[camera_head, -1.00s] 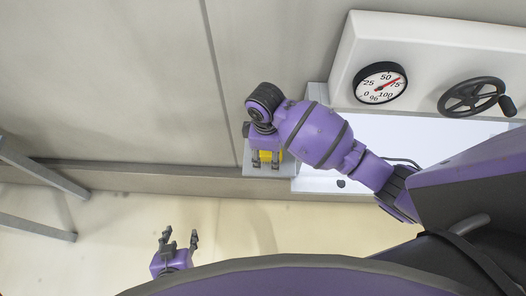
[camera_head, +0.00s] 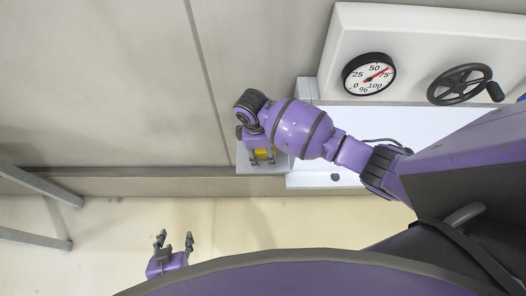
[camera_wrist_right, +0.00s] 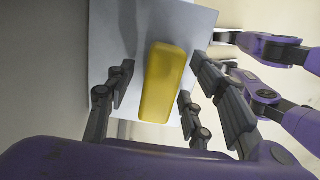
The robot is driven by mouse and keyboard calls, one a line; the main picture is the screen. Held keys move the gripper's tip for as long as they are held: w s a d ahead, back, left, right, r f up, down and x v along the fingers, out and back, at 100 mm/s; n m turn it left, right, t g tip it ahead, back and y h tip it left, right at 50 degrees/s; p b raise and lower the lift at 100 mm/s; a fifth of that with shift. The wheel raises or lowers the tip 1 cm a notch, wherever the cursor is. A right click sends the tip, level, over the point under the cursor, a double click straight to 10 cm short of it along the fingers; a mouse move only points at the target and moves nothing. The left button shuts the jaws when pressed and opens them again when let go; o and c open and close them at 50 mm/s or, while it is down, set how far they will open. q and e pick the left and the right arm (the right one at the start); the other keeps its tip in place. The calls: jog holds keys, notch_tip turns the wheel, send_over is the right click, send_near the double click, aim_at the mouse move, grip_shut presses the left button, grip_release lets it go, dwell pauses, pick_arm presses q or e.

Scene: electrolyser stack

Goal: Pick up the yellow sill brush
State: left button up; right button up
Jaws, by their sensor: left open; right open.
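The yellow sill brush (camera_wrist_right: 164,84) lies on a small pale grey shelf (camera_wrist_right: 112,40) in the right wrist view. My right gripper (camera_wrist_right: 160,97) is open, with its fingers on either side of the brush and gaps showing on both sides. In the head view only a small part of the brush (camera_head: 264,153) shows beneath my right gripper (camera_head: 262,158); the rest is hidden by the gripper and arm. My left gripper (camera_head: 174,242) is open and empty, low over the floor, well away from the brush.
A white panel with a round percent gauge (camera_head: 369,75) and a black handwheel (camera_head: 460,84) stands to the right of the shelf. A white surface (camera_head: 420,125) lies below it. Grey metal bars (camera_head: 38,184) stand at the left. The floor (camera_head: 110,225) between is clear.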

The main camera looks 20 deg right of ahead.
jog(key=shift+c, duration=0.3)
grip_shut()
pick_arm(q)
jog(key=shift+d+f, duration=0.1)
pick_arm(e)
jog(key=shift+r, duration=0.1)
jog(key=shift+r, duration=0.45)
notch_tip(320, 180, up, 2)
jog(key=shift+w+r, duration=0.1)
jog(key=shift+r, duration=0.15)
pick_arm(q)
jog(key=shift+w+d+r+p, duration=0.1)
jog(key=shift+w+r+p, duration=0.3)
jog(key=shift+r+p, duration=0.2)
pick_arm(e)
jog(key=s+a+r, duration=0.4)
jog(key=s+r, duration=0.5)
jog(key=s, duration=0.4)
jog(key=shift+s+r, duration=0.25)
jog(key=shift+s, duration=0.1)
